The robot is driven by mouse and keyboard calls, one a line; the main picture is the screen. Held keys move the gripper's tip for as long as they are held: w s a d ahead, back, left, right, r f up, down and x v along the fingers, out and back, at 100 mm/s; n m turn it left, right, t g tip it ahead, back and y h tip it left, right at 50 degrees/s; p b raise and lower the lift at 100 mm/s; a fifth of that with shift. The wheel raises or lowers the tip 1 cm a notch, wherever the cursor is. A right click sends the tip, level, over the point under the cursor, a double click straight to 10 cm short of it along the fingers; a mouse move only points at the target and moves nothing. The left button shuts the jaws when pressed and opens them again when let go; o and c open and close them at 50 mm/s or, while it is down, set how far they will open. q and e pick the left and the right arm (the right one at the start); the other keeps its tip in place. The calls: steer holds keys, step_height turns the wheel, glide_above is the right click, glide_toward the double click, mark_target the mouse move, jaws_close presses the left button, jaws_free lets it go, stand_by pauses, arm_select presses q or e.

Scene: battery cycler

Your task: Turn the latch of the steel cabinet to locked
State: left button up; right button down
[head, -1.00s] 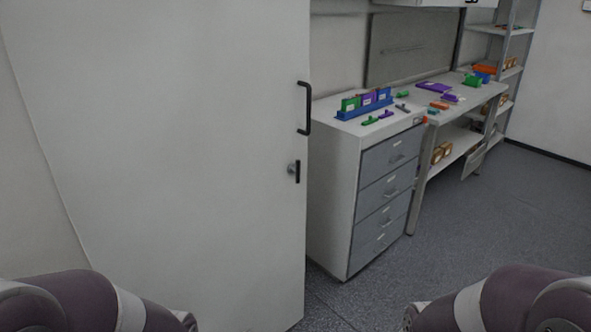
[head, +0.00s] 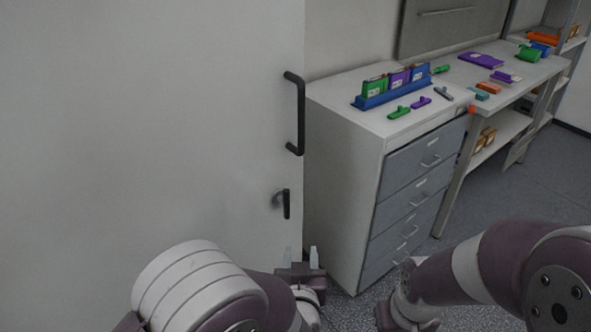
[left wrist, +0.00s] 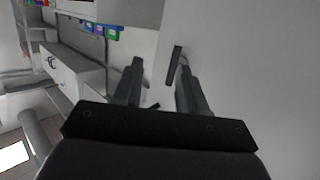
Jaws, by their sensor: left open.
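The steel cabinet's pale door (head: 150,130) fills the left of the head view. Its latch (head: 286,204) is a short black lever on a silver round base, hanging about upright near the door's right edge. The latch appears to show in the left wrist view (left wrist: 174,66) as a dark bar by the finger on the right. My left gripper (head: 301,257) is open and empty, below the latch in the head view and apart from it. Its two fingers also show in the left wrist view (left wrist: 160,80). My right arm shows at lower right, but its fingers are not visible.
A black pull handle (head: 300,112) stands out above the latch. A drawer unit (head: 340,190) stands right of the cabinet, with a blue rack (head: 405,93) and small coloured parts on top. A workbench (head: 520,85) lies beyond. Grey floor (head: 500,205) is open at right.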

mark_target(286, 198)
arm_select(q)
step_height(286, 198, up, 6)
steer(key=a+f+n+t+y, duration=0.1)
steer(key=a+t+y, duration=0.1)
steer(key=a+t, duration=0.1)
steer(key=shift+g, duration=0.3)
steer(key=w+p, duration=0.1)
steer(key=w, duration=1)
steer(key=shift+p, duration=0.3)
steer(key=shift+w, duration=0.35)
steer(key=shift+w+d, duration=0.1)
steer(key=shift+w, duration=0.25)
steer(key=shift+s, duration=0.1)
jaws_close()
arm_select(e)
steer(key=shift+s+a+r, duration=0.1)
steer(key=shift+s+r, duration=0.15)
steer(key=shift+r, duration=0.35)
steer(key=shift+s+a+r, duration=0.1)
steer(key=shift+s+r, duration=0.15)
steer(key=shift+r, duration=0.3)
